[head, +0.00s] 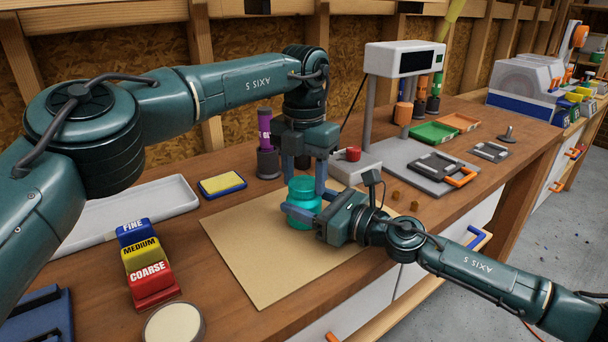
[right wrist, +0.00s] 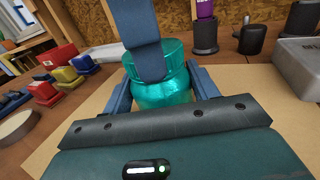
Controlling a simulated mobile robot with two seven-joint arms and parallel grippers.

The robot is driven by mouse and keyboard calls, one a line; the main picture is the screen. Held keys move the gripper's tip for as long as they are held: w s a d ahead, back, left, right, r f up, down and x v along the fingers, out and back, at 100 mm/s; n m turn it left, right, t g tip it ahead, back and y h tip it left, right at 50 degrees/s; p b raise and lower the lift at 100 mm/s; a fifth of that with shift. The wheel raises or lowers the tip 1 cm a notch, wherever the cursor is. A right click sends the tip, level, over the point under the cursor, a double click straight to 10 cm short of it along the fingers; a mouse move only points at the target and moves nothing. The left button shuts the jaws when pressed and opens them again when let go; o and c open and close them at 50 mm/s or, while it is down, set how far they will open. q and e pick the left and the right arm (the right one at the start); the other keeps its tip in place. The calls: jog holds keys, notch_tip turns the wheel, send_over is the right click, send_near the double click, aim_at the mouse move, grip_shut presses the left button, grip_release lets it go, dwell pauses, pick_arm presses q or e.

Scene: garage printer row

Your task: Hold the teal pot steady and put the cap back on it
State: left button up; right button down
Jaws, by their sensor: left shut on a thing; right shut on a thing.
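The teal pot (head: 304,215) stands upright on the tan mat on the bench; its body also shows in the right wrist view (right wrist: 168,97). My right gripper (head: 308,208) reaches in from the right and is shut on the pot's body, one finger on each side. The teal cap (head: 303,186) is at the top of the pot, upright and in line with it; it also shows in the right wrist view (right wrist: 179,58). My left gripper (head: 305,177) comes from above and is shut on the cap. One left finger hides part of the cap's rim, so I cannot tell whether it is fully seated.
The tan mat (head: 255,265) is otherwise bare. A yellow-blue sponge (head: 222,184), a white tray (head: 130,220) and sanding blocks (head: 145,262) lie left. A purple tube (head: 265,128) and a grey box with a red knob (head: 352,166) stand behind. A grey-white stand (head: 405,60) is at the right.

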pick_arm(q)
jog(key=o, duration=1.1)
jog(key=shift+o, duration=0.2)
notch_tip(320, 180, up, 8)
jog(key=shift+f, duration=0.25)
pick_arm(e)
jog(key=shift+c, duration=1.8)
grip_release()
jog(key=shift+d, duration=0.1)
pick_arm(q)
notch_tip(320, 180, down, 2)
jog(key=shift+f+b, duration=0.1)
jog(key=shift+b, duration=1)
pick_arm(e)
jog(key=v, duration=1.2)
jog(key=shift+f, duration=0.15)
jog(key=shift+s+d, duration=0.3)
jog(key=shift+d, duration=0.1)
